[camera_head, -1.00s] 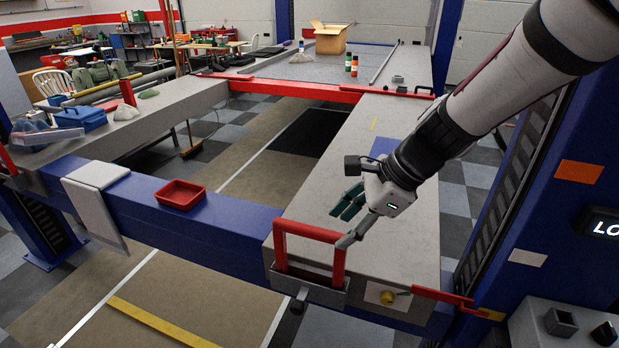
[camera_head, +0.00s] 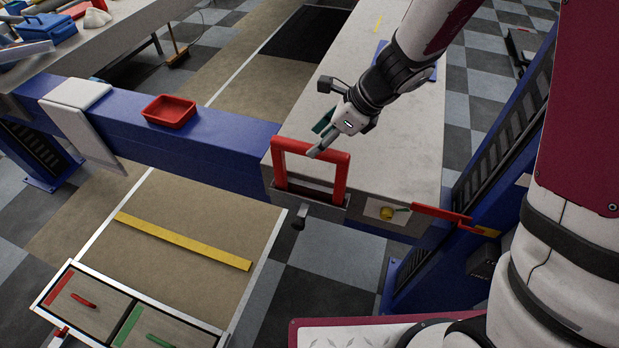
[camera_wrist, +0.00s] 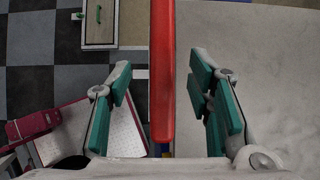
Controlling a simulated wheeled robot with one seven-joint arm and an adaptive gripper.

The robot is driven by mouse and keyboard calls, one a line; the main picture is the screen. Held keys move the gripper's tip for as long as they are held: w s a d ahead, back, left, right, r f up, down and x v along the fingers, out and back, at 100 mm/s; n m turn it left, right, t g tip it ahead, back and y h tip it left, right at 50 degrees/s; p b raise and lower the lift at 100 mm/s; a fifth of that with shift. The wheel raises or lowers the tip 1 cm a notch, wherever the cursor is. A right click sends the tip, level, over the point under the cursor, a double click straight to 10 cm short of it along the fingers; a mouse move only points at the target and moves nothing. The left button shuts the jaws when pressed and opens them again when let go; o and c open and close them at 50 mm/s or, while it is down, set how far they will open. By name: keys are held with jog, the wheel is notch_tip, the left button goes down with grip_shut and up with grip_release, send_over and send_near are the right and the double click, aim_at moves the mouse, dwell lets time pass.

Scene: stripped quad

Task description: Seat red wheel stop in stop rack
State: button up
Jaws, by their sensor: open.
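The red wheel stop (camera_head: 341,180) is an upright red frame at the near end of the right-hand runway. Its feet stand in a grey metal bracket (camera_head: 322,201). My gripper (camera_head: 320,138) is open at the stop's top bar. In the wrist view the stop's red bar (camera_wrist: 161,60) runs between the spread teal fingers of my gripper (camera_wrist: 162,82), with gaps on both sides. I cannot tell which fixture is the stop rack; a framed unit (camera_head: 129,312) at lower left has two grey panels, one with red marks and one with green.
A red tray (camera_head: 169,111) sits on the blue crossbeam (camera_head: 215,138). The runway top (camera_head: 385,165) is mostly clear. A yellow strip (camera_head: 180,240) lies on the floor.

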aim_at(309, 146)
jog(key=shift+p+x, duration=0.35)
jog(key=shift+x, duration=2.3)
jog(key=shift+w, duration=0.1)
grip_shut()
